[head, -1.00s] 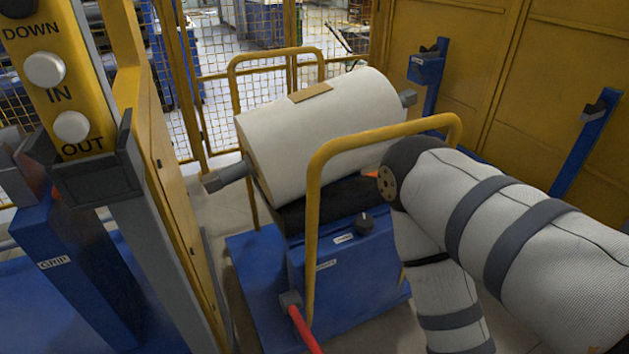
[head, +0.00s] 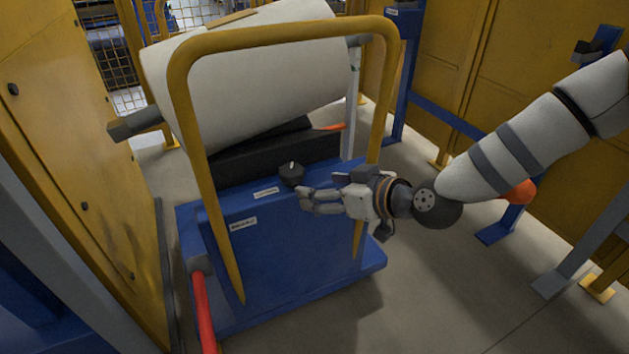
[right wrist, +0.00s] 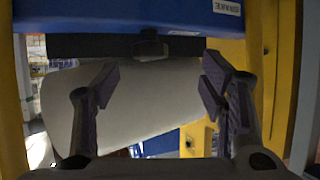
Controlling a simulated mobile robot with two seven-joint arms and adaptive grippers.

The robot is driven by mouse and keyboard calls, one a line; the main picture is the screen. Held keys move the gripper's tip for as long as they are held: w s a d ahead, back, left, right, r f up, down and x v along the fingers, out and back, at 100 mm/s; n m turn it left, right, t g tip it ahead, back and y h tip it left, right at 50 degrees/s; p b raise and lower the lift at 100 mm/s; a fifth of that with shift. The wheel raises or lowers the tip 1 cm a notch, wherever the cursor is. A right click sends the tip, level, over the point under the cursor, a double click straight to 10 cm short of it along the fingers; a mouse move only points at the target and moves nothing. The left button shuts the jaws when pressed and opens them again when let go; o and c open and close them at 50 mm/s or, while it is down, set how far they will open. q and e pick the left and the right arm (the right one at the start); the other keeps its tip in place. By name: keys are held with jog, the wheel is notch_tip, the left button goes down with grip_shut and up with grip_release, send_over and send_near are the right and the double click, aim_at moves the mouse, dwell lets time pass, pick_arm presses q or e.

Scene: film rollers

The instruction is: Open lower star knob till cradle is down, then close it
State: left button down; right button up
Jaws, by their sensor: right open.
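The black star knob (head: 291,174) sits on top of the blue cart body (head: 290,225), beside small white labels. It also shows in the right wrist view (right wrist: 149,47). My right gripper (head: 304,198) is open and empty, just right of and in front of the knob, with its fingers pointing left toward it. In the right wrist view its fingertips (right wrist: 158,80) are spread wide, with the knob beyond them, not between them. The black cradle (head: 235,158) lies under the large white roll (head: 250,75). Whether they touch I cannot tell. My left gripper is not in view.
A yellow handle frame (head: 180,110) arches over the cart in front of the roll. A red lever (head: 204,310) is at the cart's lower left. A yellow cabinet (head: 70,150) stands at left. The floor right of the cart is clear.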

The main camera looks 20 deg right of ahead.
aim_at(292, 169)
jog(key=shift+t, duration=0.3)
jog(key=b+x, duration=0.1)
jog(key=x, duration=0.2)
jog(key=r+b+x, duration=0.1)
jog(key=x, duration=0.3)
jog(key=w+d+b+x, duration=0.1)
jog(key=x, duration=0.3)
jog(key=shift+w+r+b, duration=0.15)
jog(key=shift+r+b, duration=0.1)
jog(key=shift+b, duration=0.1)
jog(key=shift+w+a, duration=0.1)
jog(key=shift+w, duration=0.35)
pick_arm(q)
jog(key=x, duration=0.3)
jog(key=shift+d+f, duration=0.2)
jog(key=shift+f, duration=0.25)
pick_arm(e)
jog(key=c, duration=1.2)
